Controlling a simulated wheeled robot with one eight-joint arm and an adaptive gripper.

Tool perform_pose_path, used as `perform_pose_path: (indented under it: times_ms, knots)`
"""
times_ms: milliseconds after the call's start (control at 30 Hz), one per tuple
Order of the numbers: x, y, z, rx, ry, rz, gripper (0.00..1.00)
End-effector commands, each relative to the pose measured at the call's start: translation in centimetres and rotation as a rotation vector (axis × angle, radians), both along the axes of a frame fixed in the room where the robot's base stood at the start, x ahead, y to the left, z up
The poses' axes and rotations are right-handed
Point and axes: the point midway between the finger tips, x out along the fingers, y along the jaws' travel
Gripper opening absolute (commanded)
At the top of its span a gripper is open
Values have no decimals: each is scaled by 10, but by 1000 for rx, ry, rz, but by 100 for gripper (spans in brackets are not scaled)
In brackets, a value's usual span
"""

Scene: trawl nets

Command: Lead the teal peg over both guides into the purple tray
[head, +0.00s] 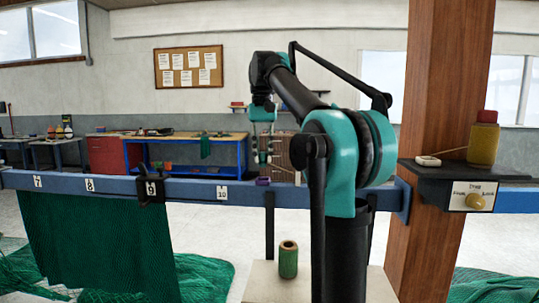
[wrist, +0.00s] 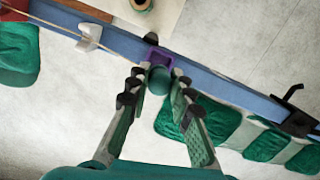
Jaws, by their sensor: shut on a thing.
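In the wrist view my gripper (wrist: 158,88) is shut on the teal peg (wrist: 160,79), whose round end shows between the fingertips. The purple tray (wrist: 158,55) is on the blue rail just beyond the peg, which overlaps its near edge in the picture. I cannot tell the height between them. A white guide (wrist: 90,37) stands on the rail to the left, with a tan cord (wrist: 50,25) running to it. The other guide is not clearly seen. In the head view my gripper (head: 263,152) is above the rail, over the small purple tray (head: 262,181); the peg is not clear there.
A black clamp (head: 151,189) grips the numbered blue rail (head: 115,184). A green spool (head: 288,260) stands on a pale stand. Green netting (head: 100,240) hangs below the rail.

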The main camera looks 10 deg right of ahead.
Motion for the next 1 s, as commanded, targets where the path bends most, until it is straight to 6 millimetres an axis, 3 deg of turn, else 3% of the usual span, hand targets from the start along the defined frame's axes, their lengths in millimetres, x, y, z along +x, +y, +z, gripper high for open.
perform_pose_path:
  times_ms: [600,1000]
  knots:
    - [0,0,-42,0,0,0,5]
    - [0,0,-48,0,0,0,5]
